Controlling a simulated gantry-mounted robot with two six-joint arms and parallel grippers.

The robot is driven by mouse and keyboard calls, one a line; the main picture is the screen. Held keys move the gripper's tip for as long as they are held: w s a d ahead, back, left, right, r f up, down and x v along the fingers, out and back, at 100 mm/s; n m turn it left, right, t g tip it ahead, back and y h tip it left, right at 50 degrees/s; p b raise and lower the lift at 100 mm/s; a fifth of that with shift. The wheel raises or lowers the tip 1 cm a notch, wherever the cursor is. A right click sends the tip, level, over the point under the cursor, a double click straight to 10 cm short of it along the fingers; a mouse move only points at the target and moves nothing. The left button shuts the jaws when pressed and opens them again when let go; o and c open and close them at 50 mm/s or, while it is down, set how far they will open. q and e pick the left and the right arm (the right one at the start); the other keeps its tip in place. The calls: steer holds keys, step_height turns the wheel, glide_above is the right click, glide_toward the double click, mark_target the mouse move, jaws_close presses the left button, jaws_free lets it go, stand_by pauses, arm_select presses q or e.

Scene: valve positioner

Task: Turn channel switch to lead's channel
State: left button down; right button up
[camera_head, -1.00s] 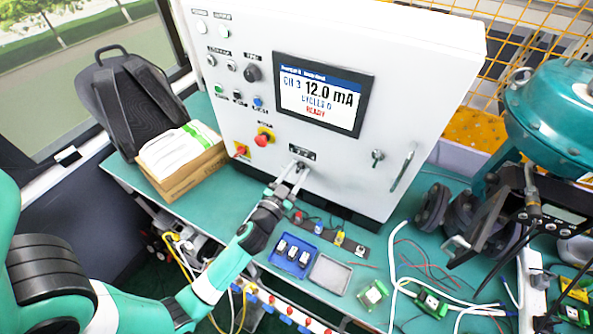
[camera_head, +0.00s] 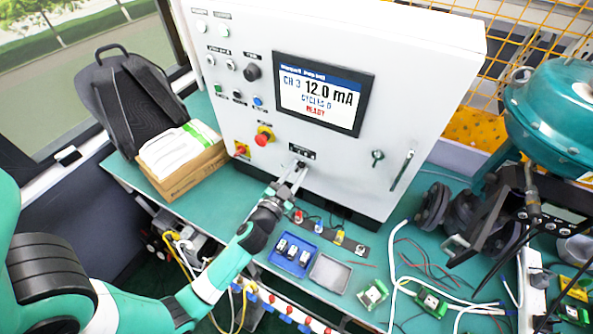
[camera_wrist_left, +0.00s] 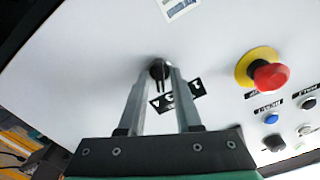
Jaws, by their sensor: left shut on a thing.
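The channel switch (camera_wrist_left: 159,70) is a small dark knob on the front of the white control cabinet (camera_head: 225,130), above a black label plate (camera_wrist_left: 176,97) in the left wrist view. My left gripper (camera_head: 298,168) reaches up to it from below, its two long fingers shut on the knob; it also shows in the left wrist view (camera_wrist_left: 160,85). The fingers partly hide the knob. The cabinet screen (camera_head: 318,92) reads CH 3, 12.0 mA, READY. Several coloured leads (camera_head: 320,228) sit in a dark strip on the bench.
A red emergency button (camera_head: 263,138) is left of the switch. A blue tray (camera_head: 292,255) and a grey tray (camera_head: 330,273) lie below. A cardboard box (camera_head: 188,172) stands left, a teal valve actuator (camera_head: 555,110) right. Loose wires cross the bench at right.

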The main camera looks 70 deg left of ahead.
arm_select(q)
steer(key=shift+m, duration=2)
steer(key=c, duration=0.9)
jaws_free()
steer(key=b+v, duration=0.3)
steer(key=v, duration=0.8)
steer(key=shift+s+d, duration=0.2)
steer(key=shift+d, duration=0.1)
